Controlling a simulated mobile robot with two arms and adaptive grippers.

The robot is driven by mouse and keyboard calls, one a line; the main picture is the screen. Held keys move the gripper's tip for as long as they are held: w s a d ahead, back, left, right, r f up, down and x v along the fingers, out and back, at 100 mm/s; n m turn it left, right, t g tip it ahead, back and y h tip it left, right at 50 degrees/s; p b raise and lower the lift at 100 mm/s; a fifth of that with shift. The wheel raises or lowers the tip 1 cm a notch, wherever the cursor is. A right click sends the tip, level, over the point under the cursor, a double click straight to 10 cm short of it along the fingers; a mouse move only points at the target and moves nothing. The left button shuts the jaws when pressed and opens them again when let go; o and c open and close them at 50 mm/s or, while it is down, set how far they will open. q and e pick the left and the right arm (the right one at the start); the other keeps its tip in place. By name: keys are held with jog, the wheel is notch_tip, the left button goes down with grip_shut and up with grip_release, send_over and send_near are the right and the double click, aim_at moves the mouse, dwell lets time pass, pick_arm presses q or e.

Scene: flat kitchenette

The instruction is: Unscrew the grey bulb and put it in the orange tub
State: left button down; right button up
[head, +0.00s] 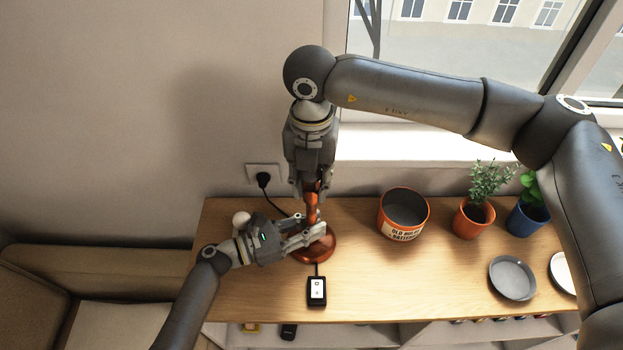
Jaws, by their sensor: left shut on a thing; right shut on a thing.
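The copper-orange lamp stands on the wooden table, with its round base (328,246) and upright stem (312,212) showing. My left gripper (316,233) reaches in from the left and is shut on the lamp's stem just above the base. My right gripper (312,188) points straight down over the lamp and is shut around its top. The grey bulb is hidden between its fingers and cannot be made out clearly. The orange tub (391,223), labelled for old bulbs and batteries, stands upright to the right of the lamp; its visible grey inside looks empty.
A white bulb (241,218) lies left of the lamp, behind my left gripper. A black switch box (317,291) sits in front. Potted plants (473,218) and a grey plate (513,278) stand right. A cable runs to the wall socket (263,175).

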pick_arm(q)
jog(key=shift+w, duration=0.1)
pick_arm(e)
jog(key=n, duration=0.5)
jog(key=shift+r, duration=0.1)
jog(key=n, duration=0.5)
pick_arm(q)
jog(key=shift+a, duration=0.1)
pick_arm(e)
jog(key=n, duration=0.4)
jog(key=shift+n, duration=0.4)
jog(key=n, duration=0.3)
jog(key=shift+r, duration=0.1)
jog(key=n, duration=0.5)
grip_shut()
grip_release()
jog(key=n, duration=0.8)
grip_shut()
jog(key=n, duration=0.4)
jog(key=shift+n, duration=0.4)
jog(key=shift+r, duration=0.15)
